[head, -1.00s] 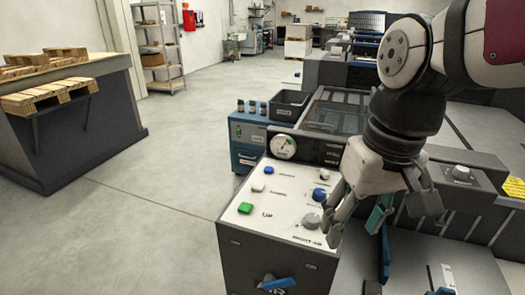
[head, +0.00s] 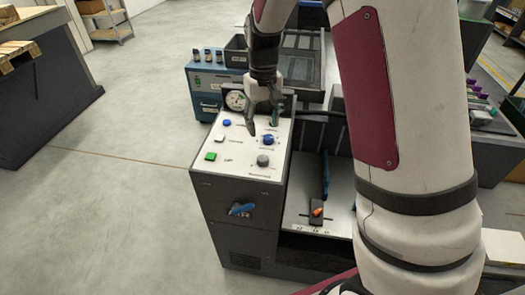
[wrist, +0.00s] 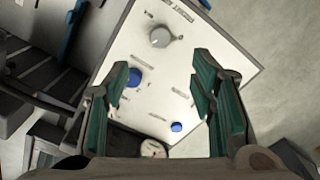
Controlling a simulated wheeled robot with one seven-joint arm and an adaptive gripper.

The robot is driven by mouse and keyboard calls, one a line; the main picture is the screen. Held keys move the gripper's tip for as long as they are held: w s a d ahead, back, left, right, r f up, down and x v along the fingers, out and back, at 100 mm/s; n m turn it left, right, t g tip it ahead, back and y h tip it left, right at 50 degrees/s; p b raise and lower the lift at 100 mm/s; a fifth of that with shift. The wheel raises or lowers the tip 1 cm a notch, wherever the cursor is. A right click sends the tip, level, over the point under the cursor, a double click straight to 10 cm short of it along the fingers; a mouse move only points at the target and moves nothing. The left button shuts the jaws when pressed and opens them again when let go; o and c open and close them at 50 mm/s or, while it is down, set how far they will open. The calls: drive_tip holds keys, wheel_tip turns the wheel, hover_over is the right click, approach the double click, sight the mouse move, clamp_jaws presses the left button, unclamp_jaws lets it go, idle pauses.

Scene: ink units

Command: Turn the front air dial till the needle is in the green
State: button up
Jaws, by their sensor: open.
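The white control panel (head: 240,170) slopes on top of a dark cabinet. On it a grey knob (head: 263,160) stands near the front right; it also shows in the wrist view (wrist: 160,37). A printed label beside it is too blurred to read surely. A round gauge (head: 236,100) stands behind the panel; its needle position is too small to tell. My gripper (head: 263,128) points down over the back right of the panel, open and empty. In the wrist view a blue knob (wrist: 134,77) shows beside the left finger, and the grey knob lies beyond the fingertips.
A second blue control (head: 227,122), a white button (head: 220,139) and a green button (head: 210,156) are on the panel's left. A blue handle (head: 243,209) juts from the cabinet front. A blue box (head: 207,88) with small bottles stands behind. The floor at left is clear.

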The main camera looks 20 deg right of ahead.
sight(263, 158)
wheel_tip(263, 158, down, 14)
drive_tip(key=shift+r+p, duration=0.15)
drive_tip(key=shift+p, duration=0.6)
drive_tip(key=shift+c, duration=0.6)
drive_tip(key=c, duration=1)
